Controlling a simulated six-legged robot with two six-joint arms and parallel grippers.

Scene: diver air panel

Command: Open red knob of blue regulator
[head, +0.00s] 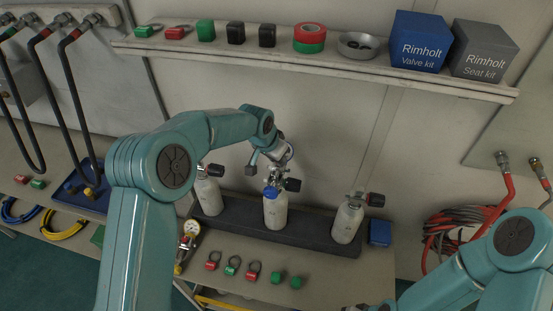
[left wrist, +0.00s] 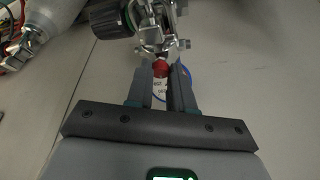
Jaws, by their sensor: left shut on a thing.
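Three pale cylinders with valves stand in a dark rack. The middle one carries the blue regulator (head: 271,192), marked by a blue band at its neck. My left gripper (head: 272,168) reaches down to this valve from above and behind. In the left wrist view the red knob (left wrist: 160,69) sits between the fingertips of my left gripper (left wrist: 165,76), which are closed on it. Part of a blue ring (left wrist: 187,72) shows behind the fingers. In the head view the red knob is hidden by the gripper. Only a dark bit of my right gripper (head: 370,307) shows at the bottom edge.
The left cylinder (head: 208,197) and right cylinder (head: 347,222) stand close by in the dark rack (head: 241,222). Black valve handwheels stick out to the right. Small red and green tags (head: 232,266) lie in front. A loaded shelf (head: 330,67) runs above.

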